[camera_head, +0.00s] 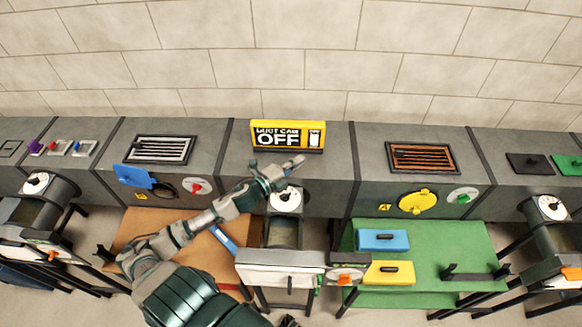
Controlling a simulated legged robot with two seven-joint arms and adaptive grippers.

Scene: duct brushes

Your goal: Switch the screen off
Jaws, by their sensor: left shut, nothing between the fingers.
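The yellow-framed screen (262,136) stands on the grey duct at the middle, against the wall. It reads "DUCT CAM OFF" in white on black. A small white switch (315,139) is at its right end. My left arm comes up from the bottom, and my left gripper (298,161) is shut and empty just below the screen's right half. Its fingertips point up and right, and appear apart from the switch. My right gripper is not seen.
A silver vent grille (160,150) is on the left and a rusty brown one (422,158) on the right. Below are a round white gauge (287,199), a white box (280,277) and a green table (440,237) with blue and yellow boxes. The duct top beside the screen is clear.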

